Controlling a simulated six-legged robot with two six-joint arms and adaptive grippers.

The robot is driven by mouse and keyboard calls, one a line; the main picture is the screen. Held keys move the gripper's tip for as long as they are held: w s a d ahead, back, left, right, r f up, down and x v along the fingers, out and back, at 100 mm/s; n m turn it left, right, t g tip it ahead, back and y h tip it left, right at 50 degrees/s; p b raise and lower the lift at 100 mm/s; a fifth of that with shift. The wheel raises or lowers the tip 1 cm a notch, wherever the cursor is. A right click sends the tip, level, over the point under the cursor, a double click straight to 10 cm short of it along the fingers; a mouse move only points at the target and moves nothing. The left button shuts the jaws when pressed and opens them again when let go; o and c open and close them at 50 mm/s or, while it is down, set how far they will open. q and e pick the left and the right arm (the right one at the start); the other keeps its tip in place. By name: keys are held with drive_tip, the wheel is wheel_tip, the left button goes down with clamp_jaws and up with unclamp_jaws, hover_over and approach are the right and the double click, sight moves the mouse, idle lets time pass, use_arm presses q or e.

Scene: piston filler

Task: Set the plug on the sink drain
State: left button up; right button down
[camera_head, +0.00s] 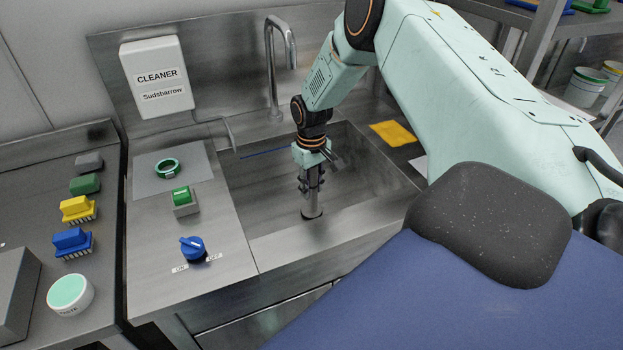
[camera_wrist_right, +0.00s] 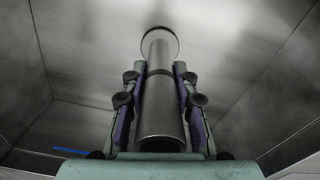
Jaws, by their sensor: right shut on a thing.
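The plug (camera_head: 312,206) is a grey metal tube with a round disc at its lower end. It stands about upright within the sink basin (camera_head: 375,175). My right gripper (camera_head: 311,186) reaches down into the sink and is shut on the tube. In the right wrist view the plug (camera_wrist_right: 158,105) lies between both fingers (camera_wrist_right: 155,108), its disc at the far end. I cannot tell whether the disc touches the sink floor. The drain cannot be made out apart from the disc. My left gripper is not in view.
A tap (camera_head: 279,65) rises behind the sink. A blue ON/OFF knob (camera_head: 193,247), a green switch (camera_head: 182,198) and a green ring (camera_head: 167,168) sit on the left counter. Brushes and a tub (camera_head: 70,294) stand farther left. A yellow cloth (camera_head: 392,133) lies right of the sink.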

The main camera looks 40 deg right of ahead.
idle(0.3)
drive_tip(key=c, duration=1)
unclamp_jaws()
drive_tip(key=shift+o, duration=0.2)
drive_tip(key=o, duration=0.4)
wheel_tip(320, 180, up, 21)
drive_tip(key=p, duration=1.9)
idle(0.5)
